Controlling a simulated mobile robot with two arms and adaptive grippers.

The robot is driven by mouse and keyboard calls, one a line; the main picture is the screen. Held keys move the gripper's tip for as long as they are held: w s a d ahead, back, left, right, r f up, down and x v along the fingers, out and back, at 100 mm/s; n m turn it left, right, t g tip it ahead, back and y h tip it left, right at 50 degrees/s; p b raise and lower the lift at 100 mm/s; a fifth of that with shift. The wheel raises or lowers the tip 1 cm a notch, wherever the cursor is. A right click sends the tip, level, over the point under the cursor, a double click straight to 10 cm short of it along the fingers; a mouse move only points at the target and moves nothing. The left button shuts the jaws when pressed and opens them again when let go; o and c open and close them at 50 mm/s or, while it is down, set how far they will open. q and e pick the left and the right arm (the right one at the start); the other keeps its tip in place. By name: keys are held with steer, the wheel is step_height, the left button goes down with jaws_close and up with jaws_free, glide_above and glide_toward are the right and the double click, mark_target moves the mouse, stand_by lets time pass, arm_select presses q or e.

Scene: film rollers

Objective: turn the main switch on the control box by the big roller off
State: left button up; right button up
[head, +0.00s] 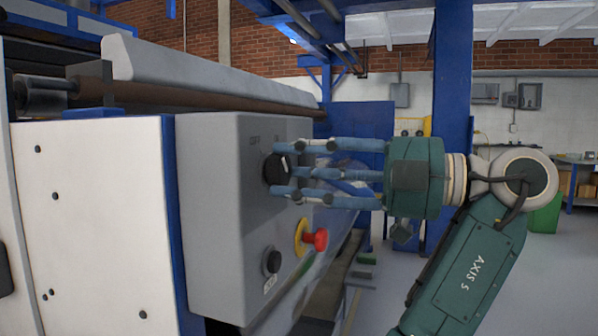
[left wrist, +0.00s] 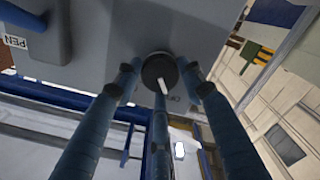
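The control box (head: 215,215) is a grey cabinet with a round black main switch (head: 274,169) high on its front face. In the left wrist view the switch (left wrist: 152,71) shows a white pointer line, slightly tilted from vertical. My left gripper (head: 277,168) has its three blue fingers stretched towards the box, with the tips around the switch. One finger is above it, one below and one in front in the head view. The fingers look spread, with small gaps beside the knob; whether any tip touches it is unclear. My right gripper is not in view.
Below the switch are a red emergency button (head: 316,240) on a yellow collar and a black knob (head: 271,262). The large roller (head: 200,97) runs behind the box. A blue post (head: 451,130) stands behind my arm. Open floor lies to the right.

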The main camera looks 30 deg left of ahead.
arm_select(q)
steer(key=o, duration=0.4)
steer(key=shift+s+a+r, duration=0.1)
steer(key=shift+s, duration=0.05)
step_height(320, 180, up, 10)
stand_by(0.4)
